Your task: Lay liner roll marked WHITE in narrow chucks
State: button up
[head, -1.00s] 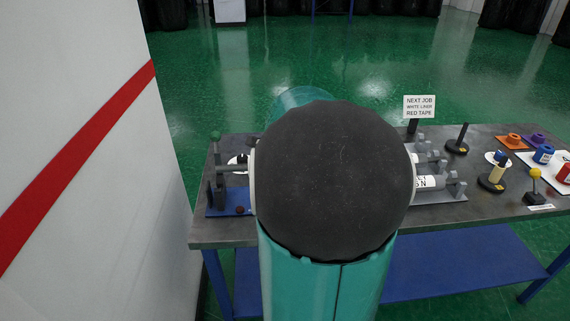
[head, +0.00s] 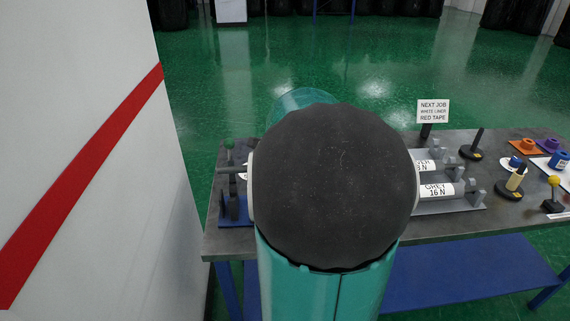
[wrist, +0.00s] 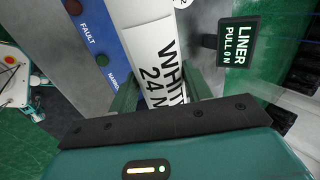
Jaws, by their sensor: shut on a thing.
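The liner roll marked WHITE 24 N (wrist: 145,18) is in the wrist view, its white label facing the camera. My gripper (wrist: 160,82) is shut on it, with a green finger on each side. The roll lies over or beside a blue plate (wrist: 103,35) lettered FAULT and partly NARROW; whether it touches anything there cannot be told. In the head view my arm covers the middle of the bench and hides the gripper and this roll. A blue-based stand (head: 236,210) with dark uprights shows left of the arm. The chucks' seats are not clearly visible.
Rolls marked GREY 16 N (head: 440,189) and another partly hidden one sit on a grey rack right of my arm. A NEXT JOB sign (head: 433,111) reads white liner, red tape. A LINER PULL sign (wrist: 238,42) is close right of the roll. A white wall (head: 75,120) stands left.

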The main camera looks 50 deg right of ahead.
jog(key=shift+s+f, duration=0.1)
jog(key=shift+s, duration=0.1)
jog(key=shift+w+f, duration=0.1)
jog(key=shift+f, duration=4.45)
jog(key=o, duration=1.5)
jog(key=shift+f, duration=0.1)
jog(key=v, duration=1.4)
jog(key=shift+d, duration=0.1)
